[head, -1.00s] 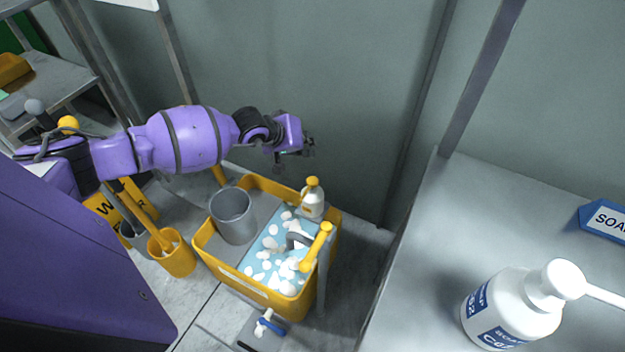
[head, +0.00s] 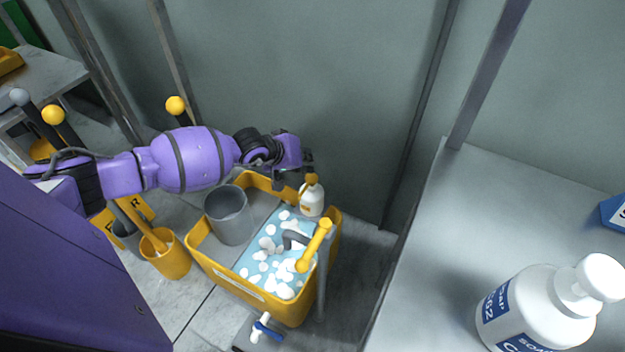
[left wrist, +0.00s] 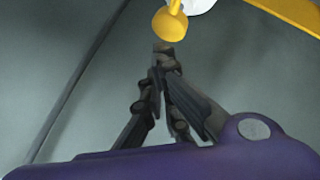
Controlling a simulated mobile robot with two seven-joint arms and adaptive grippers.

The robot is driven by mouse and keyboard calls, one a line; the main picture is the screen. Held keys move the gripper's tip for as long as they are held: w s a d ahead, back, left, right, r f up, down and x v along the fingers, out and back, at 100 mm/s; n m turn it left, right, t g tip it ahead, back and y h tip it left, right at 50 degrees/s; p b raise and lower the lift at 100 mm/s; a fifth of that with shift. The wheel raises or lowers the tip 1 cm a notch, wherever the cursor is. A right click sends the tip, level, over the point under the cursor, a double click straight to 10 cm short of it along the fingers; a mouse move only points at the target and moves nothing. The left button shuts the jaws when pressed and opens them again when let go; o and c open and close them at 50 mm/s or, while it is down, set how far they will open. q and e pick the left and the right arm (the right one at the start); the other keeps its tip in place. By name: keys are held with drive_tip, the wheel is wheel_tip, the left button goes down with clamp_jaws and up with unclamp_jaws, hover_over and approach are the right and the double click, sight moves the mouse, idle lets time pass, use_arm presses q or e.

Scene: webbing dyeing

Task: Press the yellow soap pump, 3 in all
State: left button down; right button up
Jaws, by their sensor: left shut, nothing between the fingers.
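The yellow soap pump (head: 312,180) tops a white bottle (head: 311,201) at the back right corner of the yellow tub. In the left wrist view the yellow pump (left wrist: 170,24) shows at the top, with part of the white bottle (left wrist: 200,4) behind it. My left gripper (head: 302,180) is shut and empty, right at the pump's left side in the head view. In the left wrist view the closed fingertips (left wrist: 166,55) are just short of the pump's knob. I cannot tell whether they touch. My right gripper is in neither view.
The yellow tub (head: 215,277) holds foamy water (head: 262,262), a grey bucket (head: 229,215) and a yellow-handled tap (head: 313,248). A larger white soap bottle (head: 535,312) stands on the grey table (head: 440,240) at right. A yellow bin (head: 168,258) stands left of the tub.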

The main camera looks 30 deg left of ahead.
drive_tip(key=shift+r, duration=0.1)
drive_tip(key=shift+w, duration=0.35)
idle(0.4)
use_arm(q)
drive_tip(key=shift+f, duration=0.1)
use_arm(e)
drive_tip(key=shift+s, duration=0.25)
use_arm(q)
drive_tip(key=shift+f+b, duration=0.4)
drive_tip(key=shift+f, duration=0.05)
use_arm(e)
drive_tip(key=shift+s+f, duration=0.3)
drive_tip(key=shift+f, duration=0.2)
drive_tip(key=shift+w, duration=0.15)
